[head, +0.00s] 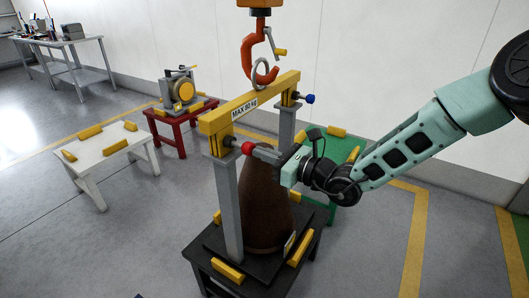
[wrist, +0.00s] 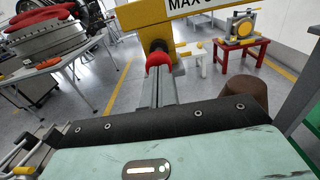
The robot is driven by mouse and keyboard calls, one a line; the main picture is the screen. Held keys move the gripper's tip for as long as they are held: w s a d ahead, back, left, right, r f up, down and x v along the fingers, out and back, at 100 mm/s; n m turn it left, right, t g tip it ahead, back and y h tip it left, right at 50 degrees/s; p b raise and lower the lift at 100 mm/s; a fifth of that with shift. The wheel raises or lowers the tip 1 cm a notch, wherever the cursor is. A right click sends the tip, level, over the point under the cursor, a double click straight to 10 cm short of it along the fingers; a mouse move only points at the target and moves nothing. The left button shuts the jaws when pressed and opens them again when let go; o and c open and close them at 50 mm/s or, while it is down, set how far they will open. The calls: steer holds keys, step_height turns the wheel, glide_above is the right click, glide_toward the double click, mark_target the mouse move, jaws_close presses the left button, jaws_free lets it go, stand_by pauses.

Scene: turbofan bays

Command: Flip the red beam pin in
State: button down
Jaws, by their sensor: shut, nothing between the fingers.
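The red beam pin (head: 247,148) is a red ball-headed knob at the left end of the yellow lifting beam (head: 250,101), above the left grey post (head: 229,205). In the wrist view the red knob (wrist: 158,60) stands straight ahead, under the beam. My gripper (head: 258,150) reaches in from the right; its shut fingers (wrist: 158,90) point at the knob, with their tips at or just short of it. I cannot tell whether they touch. A matching blue pin (head: 309,99) sits at the beam's right end.
A brown cone (head: 262,205) stands between the posts on a black stand, under my gripper. An orange hook (head: 258,60) holds the beam's ring from above. A white table (head: 100,150) and red table (head: 180,125) stand left; a green table (head: 345,150) stands behind my wrist.

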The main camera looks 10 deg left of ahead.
mark_target(239, 145)
steer(key=b+x, duration=0.1)
steer(key=x, duration=0.3)
stand_by(0.5)
